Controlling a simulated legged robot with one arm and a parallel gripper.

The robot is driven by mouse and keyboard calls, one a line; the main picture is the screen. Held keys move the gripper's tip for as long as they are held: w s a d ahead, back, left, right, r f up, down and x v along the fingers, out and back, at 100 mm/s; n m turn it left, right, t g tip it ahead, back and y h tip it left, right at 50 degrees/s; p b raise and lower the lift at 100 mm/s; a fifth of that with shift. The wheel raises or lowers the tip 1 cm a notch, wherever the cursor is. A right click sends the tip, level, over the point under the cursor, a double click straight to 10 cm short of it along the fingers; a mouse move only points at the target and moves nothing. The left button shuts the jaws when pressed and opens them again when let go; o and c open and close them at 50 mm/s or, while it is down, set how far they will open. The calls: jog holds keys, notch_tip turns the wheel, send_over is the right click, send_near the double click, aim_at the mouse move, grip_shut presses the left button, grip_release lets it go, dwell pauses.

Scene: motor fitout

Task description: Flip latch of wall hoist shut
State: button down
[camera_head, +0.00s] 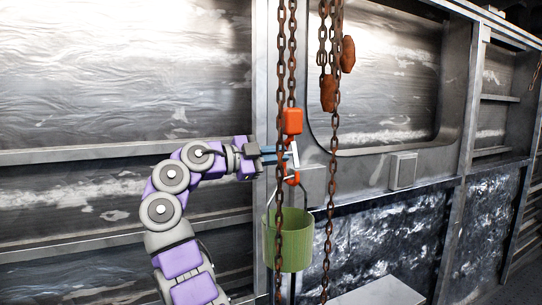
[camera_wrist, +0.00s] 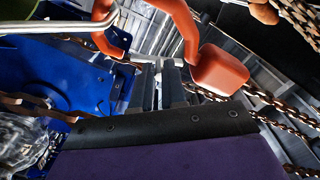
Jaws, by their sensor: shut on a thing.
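The wall hoist's orange hook block (camera_head: 292,120) hangs on rusty chains, with the curved orange hook (camera_head: 292,179) below it. A pale metal latch (camera_head: 295,155) spans the side of the hook at a slant. My gripper (camera_head: 281,155) reaches in from the left, its fingers at the latch. In the wrist view, the fingers (camera_wrist: 162,72) are close together at the mouth of the orange hook (camera_wrist: 184,22), below the block (camera_wrist: 219,70). They are shut on the latch, which they partly hide. Whether the latch fully meets the hook cannot be told.
A green bucket (camera_head: 289,242) hangs from the hook by its metal handle (camera_wrist: 62,27). Rusty chains (camera_head: 334,150) hang close on the right. The metal wall stands behind, with a small box (camera_head: 403,171) on it. A pale flat surface (camera_head: 380,292) is at lower right.

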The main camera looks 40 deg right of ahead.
jog(key=shift+d+f, duration=0.1)
jog(key=shift+f, duration=0.05)
jog(key=c, duration=1.6)
grip_release()
jog(key=shift+o, duration=0.8)
jog(key=shift+d, duration=0.25)
jog(key=p+v, duration=0.2)
jog(key=v, duration=1.5)
jog(key=shift+w+a+p, duration=0.15)
jog(key=shift+w+p, duration=0.05)
jog(key=shift+p, duration=0.2)
jog(key=shift+d+f, duration=0.1)
jog(key=shift+d, duration=0.2)
